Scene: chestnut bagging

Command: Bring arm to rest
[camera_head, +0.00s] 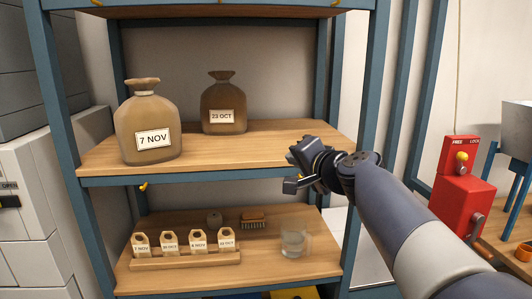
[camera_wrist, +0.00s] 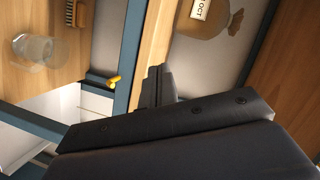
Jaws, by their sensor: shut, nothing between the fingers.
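My arm reaches in from the lower right in the head view. My gripper (camera_head: 291,186) is in front of the middle shelf's right part, near the front edge. It is shut and empty. In the wrist view my gripper (camera_wrist: 158,72) shows its fingers together, close to the wooden shelf edge; I cannot tell whether they touch it. A brown sack labelled 7 NOV (camera_head: 150,125) stands at the left of the middle shelf (camera_head: 250,142). A sack labelled 23 OCT (camera_head: 224,100) stands farther back and also shows in the wrist view (camera_wrist: 203,14).
The lower shelf holds a wooden rack (camera_head: 185,260) of several tags, a brush (camera_head: 254,218) and a clear glass jug (camera_head: 293,240). A blue shelf post (camera_head: 360,100) stands close behind my arm. A red box with a FREE/LOCK marking (camera_head: 461,200) is at the right.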

